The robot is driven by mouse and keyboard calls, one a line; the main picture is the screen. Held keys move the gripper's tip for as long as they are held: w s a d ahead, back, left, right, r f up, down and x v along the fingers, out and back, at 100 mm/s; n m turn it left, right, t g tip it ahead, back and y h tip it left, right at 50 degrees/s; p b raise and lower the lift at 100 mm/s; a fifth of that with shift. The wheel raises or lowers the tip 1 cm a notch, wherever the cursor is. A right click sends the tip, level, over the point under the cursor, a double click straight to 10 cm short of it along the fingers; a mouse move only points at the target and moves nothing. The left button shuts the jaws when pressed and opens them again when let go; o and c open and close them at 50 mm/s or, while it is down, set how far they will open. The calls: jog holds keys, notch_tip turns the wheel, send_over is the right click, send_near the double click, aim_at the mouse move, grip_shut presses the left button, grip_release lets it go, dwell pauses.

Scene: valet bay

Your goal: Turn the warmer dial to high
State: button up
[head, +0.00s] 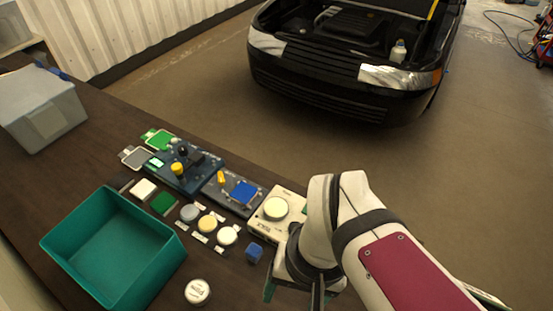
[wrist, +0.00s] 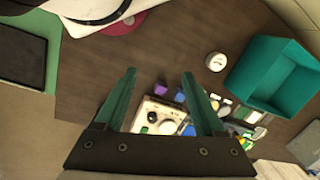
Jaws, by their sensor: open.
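The warmer (head: 262,233) is a cream box with a round pale disc (head: 276,208) on top. In the head view my arm covers its right part. In the wrist view the warmer (wrist: 146,108) shows between my fingers, with the pale disc (wrist: 167,127) and a small dark round spot (wrist: 152,117) that may be the dial. I cannot read the dial's setting. My gripper (wrist: 158,76) is open and empty, with its green fingers apart above the bench. In the head view my gripper (head: 293,293) is at the near side of the warmer, partly hidden by my wrist.
A teal bin (head: 165,262), a white round tub (head: 197,291) and a blue cube (head: 254,252) stand left of my gripper. Several coloured pucks and blue modules line the bench. A grey bin (head: 45,125) is far left. A car (head: 345,75) stands beyond the bench.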

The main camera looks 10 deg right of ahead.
jog(key=w+d+n+h, duration=0.1)
jog(key=w+d+n, duration=0.3)
jog(key=w, duration=0.7)
jog(key=n, duration=0.5)
send_near(295, 226)
jog(key=shift+n+h, duration=0.3)
jog(key=shift+h, duration=0.1)
jog(key=f, duration=0.9)
jog(key=shift+s+a, duration=0.15)
jog(key=shift+a, duration=0.2)
grip_shut()
